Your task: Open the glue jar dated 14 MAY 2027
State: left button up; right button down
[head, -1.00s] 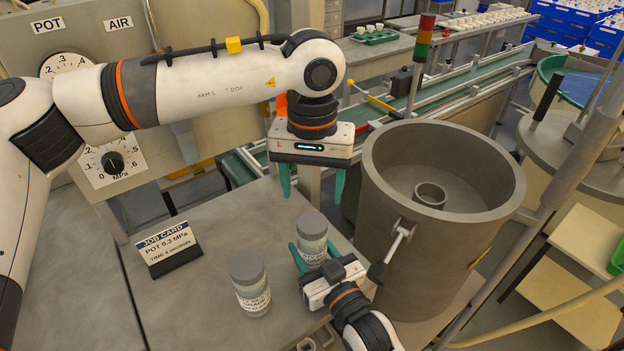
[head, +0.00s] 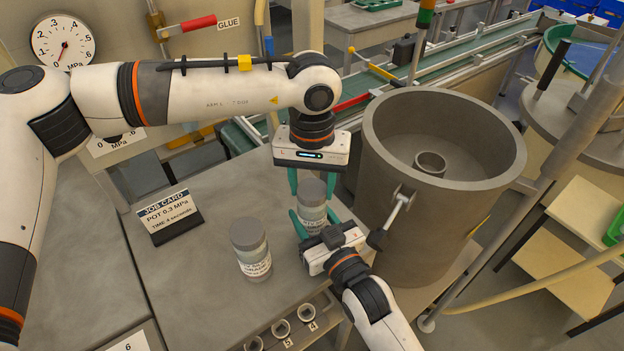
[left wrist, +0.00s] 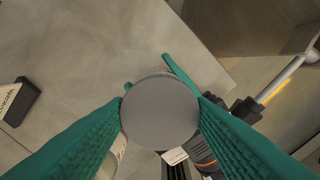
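A glass jar (head: 313,214) with a grey lid stands upright on the grey bench; its label is partly hidden and its date is unreadable. My left gripper (head: 311,184) is over it from above, its green fingers on both sides of the lid and seemingly touching it. In the left wrist view the round lid (left wrist: 160,112) sits between these fingers. My right gripper (head: 316,222) reaches the same jar from the front, its fingers around the body, apparently shut on it. A second lidded jar (head: 251,252) stands to the left; its date is unreadable too.
A job card (head: 169,216) stands at the left on the bench. A large grey pot (head: 380,215) is close on the right of the jar. Numbered holes (head: 281,328) lie at the front edge. The bench between card and jars is clear.

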pick_arm(q)
jog(key=c, duration=0.5)
jog(key=n, duration=0.7)
jog(key=shift+n, duration=0.3)
jog(key=n, duration=1.1)
jog(key=shift+r, duration=0.1)
jog(key=n, duration=0.4)
jog(key=shift+n, duration=0.3)
jog(key=n, duration=0.8)
jog(key=shift+n, duration=0.4)
jog(key=n, duration=0.4)
jog(key=shift+r, duration=0.3)
jog(key=shift+r, duration=0.85)
